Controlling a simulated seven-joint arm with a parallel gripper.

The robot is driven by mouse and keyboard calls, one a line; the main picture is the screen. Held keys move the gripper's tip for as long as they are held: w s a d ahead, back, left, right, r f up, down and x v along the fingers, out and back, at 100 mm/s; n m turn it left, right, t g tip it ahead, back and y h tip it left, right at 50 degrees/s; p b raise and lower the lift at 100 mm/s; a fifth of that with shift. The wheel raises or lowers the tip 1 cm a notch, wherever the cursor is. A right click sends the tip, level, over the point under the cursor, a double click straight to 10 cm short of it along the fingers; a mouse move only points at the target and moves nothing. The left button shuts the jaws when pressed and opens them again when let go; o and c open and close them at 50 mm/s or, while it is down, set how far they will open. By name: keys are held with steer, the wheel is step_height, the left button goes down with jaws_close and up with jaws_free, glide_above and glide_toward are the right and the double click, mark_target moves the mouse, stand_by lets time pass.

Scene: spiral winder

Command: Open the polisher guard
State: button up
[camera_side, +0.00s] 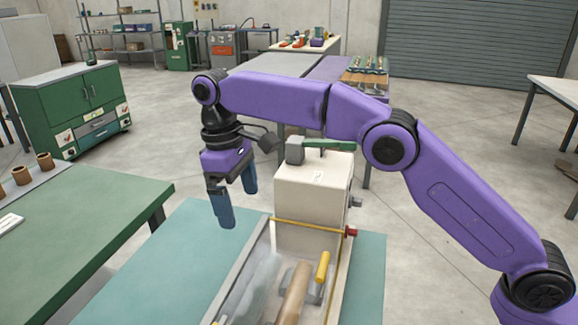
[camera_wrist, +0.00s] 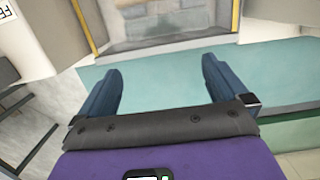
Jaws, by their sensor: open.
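The polisher is a cream machine (camera_side: 312,195) on a teal bench. A long trough with pale side walls runs from its housing toward the camera. A clear panel with a thin yellow edge bar (camera_side: 308,227), apparently the guard, lies at the trough. A yellow-edged frame (camera_wrist: 236,14) also shows at the top of the wrist view. I cannot tell how far the guard is raised. My gripper (camera_side: 238,207) is open and empty, pointing down in the air left of the housing. Its blue fingers (camera_wrist: 162,68) are spread apart in the wrist view, with teal bench between them.
A brown roller (camera_side: 293,292) and a yellow-handled part (camera_side: 322,267) lie in the trough. A red knob (camera_side: 351,233) sticks out at its right. A green lever (camera_side: 328,145) tops the housing. A green table (camera_side: 90,225) stands left; the teal bench (camera_side: 175,265) is clear there.

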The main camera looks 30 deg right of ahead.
steer(key=s+d+r, duration=0.8)
steer(key=s+r, duration=0.3)
steer(key=shift+s+d+r, duration=0.15)
steer(key=shift+s+r, duration=0.05)
steer(key=shift+r, duration=0.2)
stand_by(0.3)
stand_by(0.4)
steer(key=s+d+f+n+t+y, duration=0.1)
steer(key=s+d+f+n, duration=0.1)
steer(key=s+d+f, duration=0.8)
steer(key=s+d+f+n+y, duration=0.1)
steer(key=s+d+f+n, duration=0.1)
steer(key=s+d+f, duration=0.85)
steer(key=m, duration=0.4)
glide_toward(323, 264)
steer(key=shift+h, duration=0.4)
steer(key=f, duration=1)
steer(key=shift+s+a+f, duration=0.1)
steer(key=shift+a+f, duration=0.25)
